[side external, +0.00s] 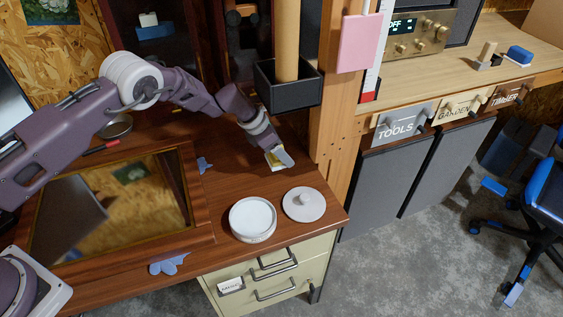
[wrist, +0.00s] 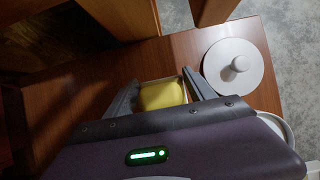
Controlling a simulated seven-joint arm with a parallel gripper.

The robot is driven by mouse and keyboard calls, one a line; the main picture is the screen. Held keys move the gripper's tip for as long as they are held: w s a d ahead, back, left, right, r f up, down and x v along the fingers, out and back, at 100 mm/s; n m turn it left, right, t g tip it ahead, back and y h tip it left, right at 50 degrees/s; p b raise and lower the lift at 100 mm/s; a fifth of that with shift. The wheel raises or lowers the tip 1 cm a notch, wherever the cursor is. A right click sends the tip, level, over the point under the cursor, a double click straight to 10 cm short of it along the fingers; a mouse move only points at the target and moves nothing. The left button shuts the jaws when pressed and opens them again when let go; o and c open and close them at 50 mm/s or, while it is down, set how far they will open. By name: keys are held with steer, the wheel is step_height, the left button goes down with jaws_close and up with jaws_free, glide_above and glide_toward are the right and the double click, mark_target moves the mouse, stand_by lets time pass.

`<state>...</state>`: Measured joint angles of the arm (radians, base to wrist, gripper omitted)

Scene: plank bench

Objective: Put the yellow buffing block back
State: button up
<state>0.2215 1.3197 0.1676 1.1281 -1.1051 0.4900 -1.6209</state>
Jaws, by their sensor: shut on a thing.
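The yellow buffing block (wrist: 163,94) is between the two fingers of my gripper (wrist: 162,90) in the wrist view. In the side external view, my gripper (side external: 279,158) is low over the wooden bench top, and a small yellow part of the block (side external: 275,164) shows at the fingers. My gripper is shut on the block. I cannot tell whether the block touches the bench. A round white tub (side external: 253,219) stands open on the bench, nearer the front edge. A round pale lid with a knob (side external: 304,204) lies to its right and also shows in the wrist view (wrist: 239,66).
A black box (side external: 287,88) holding a wooden post-like piece hangs just above and right of my wrist. A wooden post (side external: 335,130) stands right of my gripper. A framed panel (side external: 115,205) lies at left. Blue cloth-like pieces (side external: 169,264) lie at the front edge.

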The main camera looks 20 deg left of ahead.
mark_target(269, 157)
steer(key=shift+f, duration=2.35)
steer(key=o, duration=1.5)
steer(key=shift+f, duration=0.1)
steer(key=shift+c, duration=0.2)
steer(key=v, duration=0.7)
steer(key=shift+a+r, duration=0.1)
steer(key=shift+r, duration=0.2)
